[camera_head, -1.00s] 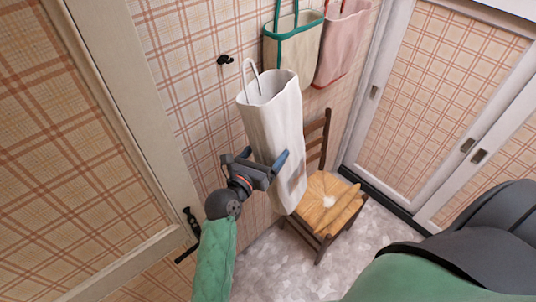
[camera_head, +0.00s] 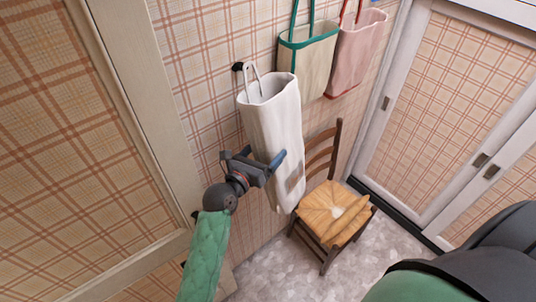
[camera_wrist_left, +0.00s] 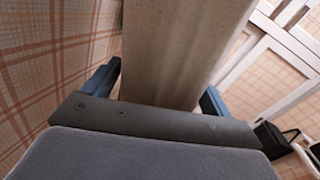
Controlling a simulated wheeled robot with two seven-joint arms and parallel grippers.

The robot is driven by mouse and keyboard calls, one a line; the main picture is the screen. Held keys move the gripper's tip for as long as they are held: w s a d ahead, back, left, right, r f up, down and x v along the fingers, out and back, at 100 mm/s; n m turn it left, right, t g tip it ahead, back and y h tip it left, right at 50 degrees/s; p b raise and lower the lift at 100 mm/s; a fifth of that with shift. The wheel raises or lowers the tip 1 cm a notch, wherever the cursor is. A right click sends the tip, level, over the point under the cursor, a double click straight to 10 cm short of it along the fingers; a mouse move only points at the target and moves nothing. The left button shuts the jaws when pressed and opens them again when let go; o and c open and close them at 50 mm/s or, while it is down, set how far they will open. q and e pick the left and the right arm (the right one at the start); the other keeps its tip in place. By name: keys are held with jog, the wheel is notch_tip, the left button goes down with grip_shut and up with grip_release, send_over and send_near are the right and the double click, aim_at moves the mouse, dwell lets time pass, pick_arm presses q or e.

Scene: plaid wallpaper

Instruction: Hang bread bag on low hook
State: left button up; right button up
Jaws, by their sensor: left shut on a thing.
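The white bread bag (camera_head: 272,125) hangs upright in front of the plaid wall in the head view, its thin loop handle (camera_head: 254,78) rising from the open top. The dark low hook (camera_head: 238,67) is on the wall just at the upper left of the loop; I cannot tell whether the loop is over it. My left gripper (camera_head: 260,166) is shut on the lower half of the bag. In the left wrist view the bag (camera_wrist_left: 180,50) stands between the two fingers. My right gripper is not in view.
A beige bag with green trim (camera_head: 307,62) and a pink bag (camera_head: 355,50) hang on the wall to the right. A wooden chair with a woven seat (camera_head: 330,210) stands below them. A door (camera_head: 150,90) is at the left, and white-framed panels (camera_head: 450,110) are at the right.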

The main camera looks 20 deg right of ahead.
aim_at(252, 156)
pick_arm(q)
jog(key=shift+w+a+f, duration=0.1)
jog(key=shift+w+a, duration=0.1)
jog(key=shift+w, duration=0.3)
jog(key=shift+w+a, duration=0.15)
jog(key=shift+w, duration=0.35)
jog(key=shift+w+a+f, duration=0.15)
jog(key=shift+w+f, duration=0.35)
jog(key=shift+f, duration=0.05)
jog(key=shift+w+f, duration=0.1)
jog(key=shift+f, duration=0.2)
jog(key=o, duration=1.1)
jog(key=shift+o, duration=0.2)
jog(key=shift+a, duration=0.1)
